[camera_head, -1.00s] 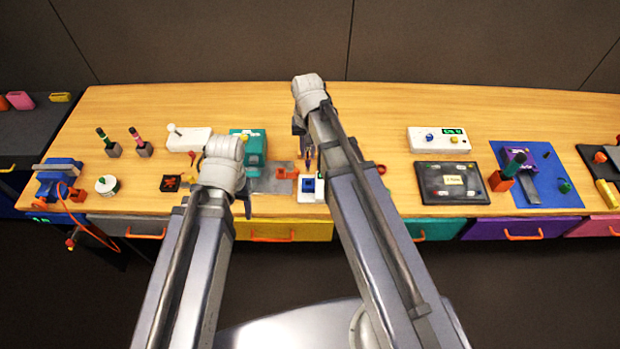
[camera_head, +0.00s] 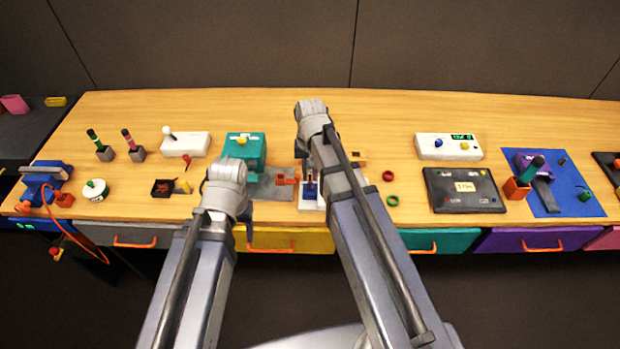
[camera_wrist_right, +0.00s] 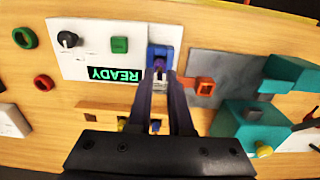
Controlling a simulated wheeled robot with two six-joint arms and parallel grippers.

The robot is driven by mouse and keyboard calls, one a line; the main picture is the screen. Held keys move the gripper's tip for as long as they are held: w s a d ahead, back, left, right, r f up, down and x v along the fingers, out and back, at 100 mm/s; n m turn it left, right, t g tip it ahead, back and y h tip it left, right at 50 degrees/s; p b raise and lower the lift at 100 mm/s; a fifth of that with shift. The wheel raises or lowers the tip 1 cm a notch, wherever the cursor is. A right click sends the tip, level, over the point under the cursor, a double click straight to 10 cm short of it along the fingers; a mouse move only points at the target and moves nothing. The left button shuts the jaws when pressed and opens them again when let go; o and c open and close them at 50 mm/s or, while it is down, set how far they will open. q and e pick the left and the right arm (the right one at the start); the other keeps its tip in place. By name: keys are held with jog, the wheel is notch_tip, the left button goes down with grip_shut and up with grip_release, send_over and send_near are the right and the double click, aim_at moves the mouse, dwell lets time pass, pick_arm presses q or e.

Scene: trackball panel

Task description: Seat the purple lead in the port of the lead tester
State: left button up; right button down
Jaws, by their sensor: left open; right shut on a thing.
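The lead tester (camera_wrist_right: 80,52) is a white box with a black knob and a green READY display in the right wrist view; my right arm hides most of it in the head view. Its blue port block (camera_wrist_right: 172,53) is at its edge. My right gripper (camera_wrist_right: 158,78) is shut on the purple lead, mostly hidden between the fingers. My left gripper (camera_head: 249,236) is open and empty near the table's front edge, left of the tester.
A grey mat (camera_head: 275,188) with an orange holder (camera_head: 288,179) lies just left of the tester. A teal device (camera_head: 244,150) stands behind the mat.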

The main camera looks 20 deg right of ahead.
jog(key=shift+f, duration=0.2)
jog(key=c, duration=0.8)
grip_release()
jog(key=shift+r, duration=0.15)
notch_tip(320, 180, up, 12)
jog(key=p, duration=1.2)
jog(key=s+a+n, duration=0.2)
jog(key=s+a, duration=0.1)
jog(key=s, duration=0.1)
jog(key=s+a+n, duration=0.2)
jog(key=s+a, duration=0.2)
jog(key=s, duration=0.1)
jog(key=s+a+n+h, duration=0.1)
jog(key=s+a+n, duration=0.2)
jog(key=s, duration=0.2)
jog(key=shift+a+r, duration=0.1)
jog(key=shift+a, duration=0.1)
